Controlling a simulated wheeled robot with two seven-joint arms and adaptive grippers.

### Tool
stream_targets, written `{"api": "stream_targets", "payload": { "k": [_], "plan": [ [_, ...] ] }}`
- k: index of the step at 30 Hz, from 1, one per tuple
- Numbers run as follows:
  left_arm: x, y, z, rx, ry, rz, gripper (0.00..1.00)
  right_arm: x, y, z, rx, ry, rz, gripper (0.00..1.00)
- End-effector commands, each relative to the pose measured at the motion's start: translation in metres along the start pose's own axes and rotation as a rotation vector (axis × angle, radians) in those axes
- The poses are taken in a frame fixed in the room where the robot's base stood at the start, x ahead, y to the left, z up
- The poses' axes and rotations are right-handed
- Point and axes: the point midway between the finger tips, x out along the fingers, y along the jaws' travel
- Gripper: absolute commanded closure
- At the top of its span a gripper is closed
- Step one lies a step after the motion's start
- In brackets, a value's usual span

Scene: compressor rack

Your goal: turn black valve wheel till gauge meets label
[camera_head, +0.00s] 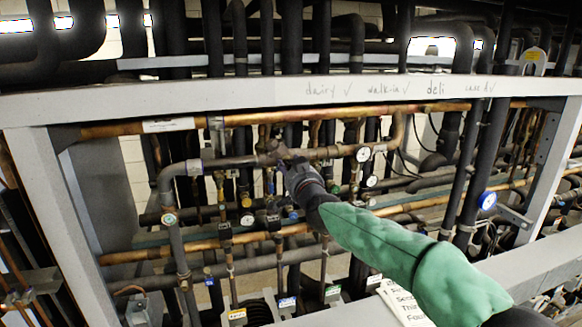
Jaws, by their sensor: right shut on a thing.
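My right gripper (281,160) reaches in from the lower right on a green-sleeved arm. It is shut at the pipework just below the upper copper pipe, at the black valve wheel, which the gripper mostly hides. A small white round gauge (363,154) is on the pipe to the right of the gripper, with another white gauge (371,181) just below it. A blue-rimmed gauge (488,200) is farther right. The needles are too small to read. I cannot tell which gauge or label the task means. My left gripper is not in view.
A pale frame beam (250,96) with handwritten words crosses above the gripper. Copper pipes (190,245) and dark insulated pipes crowd around it, leaving little free room. Colored tags (287,302) and a paper sheet with writing (402,300) are along the bottom.

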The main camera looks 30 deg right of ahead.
Motion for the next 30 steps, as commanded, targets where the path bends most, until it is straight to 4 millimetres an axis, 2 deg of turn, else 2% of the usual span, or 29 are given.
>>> {"api": "stream_targets", "payload": {
  "k": [3,8,18,19,21,30],
  "plan": [
    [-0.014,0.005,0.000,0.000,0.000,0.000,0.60,0.001,-0.001,0.002,-0.121,-0.013,-0.001,0.91],
    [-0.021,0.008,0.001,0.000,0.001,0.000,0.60,0.001,0.000,0.004,-0.240,-0.013,-0.002,0.92],
    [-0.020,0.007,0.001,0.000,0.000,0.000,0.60,0.001,0.001,0.008,-0.266,-0.016,-0.003,0.92],
    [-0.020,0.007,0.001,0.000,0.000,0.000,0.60,0.001,0.001,0.008,-0.265,-0.016,-0.003,0.53],
    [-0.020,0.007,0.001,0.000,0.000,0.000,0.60,0.001,0.001,0.008,-0.265,-0.016,-0.003,0.36],
    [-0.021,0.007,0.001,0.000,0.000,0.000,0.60,0.000,0.001,0.004,-0.264,-0.008,-0.002,0.36]
  ]
}}
